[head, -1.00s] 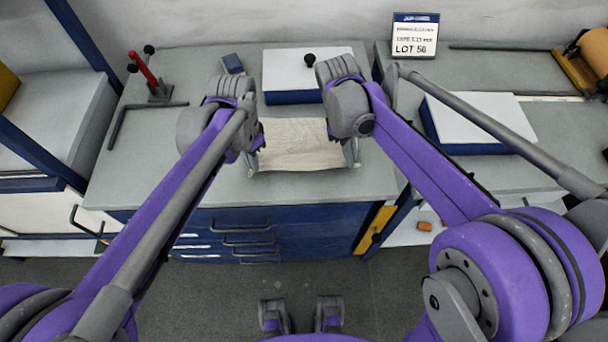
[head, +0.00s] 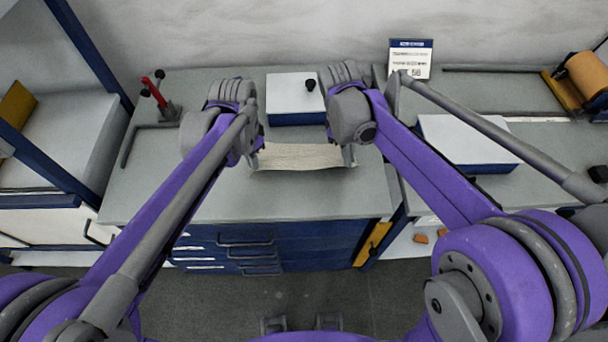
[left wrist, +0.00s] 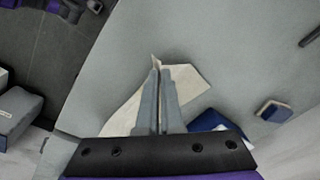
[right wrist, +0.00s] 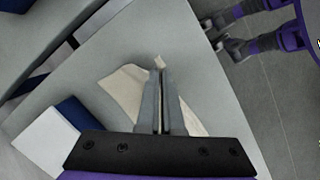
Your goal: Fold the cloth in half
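The cream cloth (head: 305,157) lies on the grey worktop between my two grippers and shows as a short, wide strip in the head view. My left gripper (head: 257,160) is at its near left corner. In the left wrist view the fingers (left wrist: 158,85) are closed, with a bit of cloth (left wrist: 186,78) poking out at their tips. My right gripper (head: 350,158) is at the near right corner. In the right wrist view its fingers (right wrist: 163,85) are closed, with cloth (right wrist: 127,88) pinched at the tips. The fingers hide part of the cloth in both wrist views.
A white-topped blue box (head: 292,97) stands behind the cloth. A red-handled tool (head: 158,97) is at the back left. Another white-and-blue box (head: 465,143) and a lot sign (head: 410,58) are at the right. The worktop (head: 290,198) in front of the cloth is clear.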

